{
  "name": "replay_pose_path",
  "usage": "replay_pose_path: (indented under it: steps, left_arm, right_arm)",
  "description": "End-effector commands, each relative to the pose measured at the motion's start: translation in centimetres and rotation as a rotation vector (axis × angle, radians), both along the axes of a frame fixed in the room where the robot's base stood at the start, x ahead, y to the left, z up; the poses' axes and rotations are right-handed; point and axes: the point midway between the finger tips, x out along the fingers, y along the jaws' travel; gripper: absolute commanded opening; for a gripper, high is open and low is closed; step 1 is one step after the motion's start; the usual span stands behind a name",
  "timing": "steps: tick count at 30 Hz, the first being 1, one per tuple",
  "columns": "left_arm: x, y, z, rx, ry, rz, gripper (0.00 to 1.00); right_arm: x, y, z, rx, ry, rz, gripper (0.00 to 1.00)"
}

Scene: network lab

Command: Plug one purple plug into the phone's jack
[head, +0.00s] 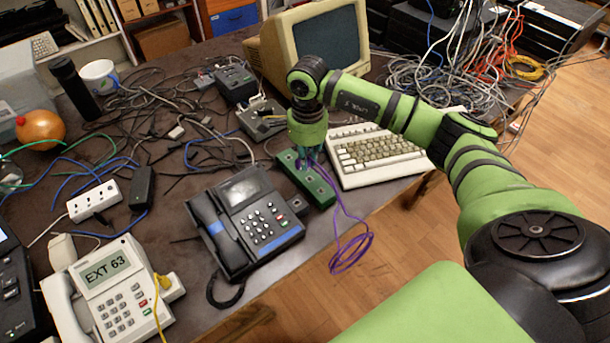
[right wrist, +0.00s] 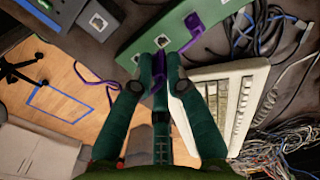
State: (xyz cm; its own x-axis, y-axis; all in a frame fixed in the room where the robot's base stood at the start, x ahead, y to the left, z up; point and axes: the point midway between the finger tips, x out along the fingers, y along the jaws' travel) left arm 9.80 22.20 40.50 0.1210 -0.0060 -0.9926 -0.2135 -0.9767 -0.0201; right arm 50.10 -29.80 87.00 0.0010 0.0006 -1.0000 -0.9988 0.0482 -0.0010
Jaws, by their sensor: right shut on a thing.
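A dark desk phone (head: 243,220) with a grey screen and a handset on its left lies in the middle of the table. A small grey jack box (head: 297,205) sits at its right side; its square opening (right wrist: 98,21) shows in the right wrist view. My right gripper (head: 308,158) is over a green block (head: 318,191) with square sockets. In the right wrist view its fingers (right wrist: 159,72) are shut on a purple plug (right wrist: 158,84), close to the block; I cannot tell whether the plug touches it. Another purple plug (right wrist: 193,28) is at the block. My left gripper is out of view.
A purple cable (head: 350,252) hangs in loops past the table edge. A beige keyboard (head: 375,155) lies right of the block. A white phone marked EXT 63 (head: 105,290) is at the lower left. Tangled black cables (head: 150,120) cover the back left.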

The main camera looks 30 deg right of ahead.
Motion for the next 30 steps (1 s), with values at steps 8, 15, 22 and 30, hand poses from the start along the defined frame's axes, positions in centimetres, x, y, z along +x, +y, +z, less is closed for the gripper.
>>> replay_pose_path:
  steps: [8,15,22,30]
  left_arm:
    - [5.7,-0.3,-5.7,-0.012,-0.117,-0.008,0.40]
    - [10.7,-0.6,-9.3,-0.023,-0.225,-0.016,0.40]
    - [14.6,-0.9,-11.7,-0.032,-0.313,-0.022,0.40]
    - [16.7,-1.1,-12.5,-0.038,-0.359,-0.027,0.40]
  right_arm:
    - [-0.1,2.9,0.4,0.002,-0.009,-0.446,0.00]
    - [-1.7,4.8,1.3,0.003,-0.010,-0.870,0.00]
    - [-3.7,5.7,1.8,0.003,-0.008,-1.225,0.00]
    - [-5.0,6.0,2.2,0.001,-0.004,-1.424,0.00]
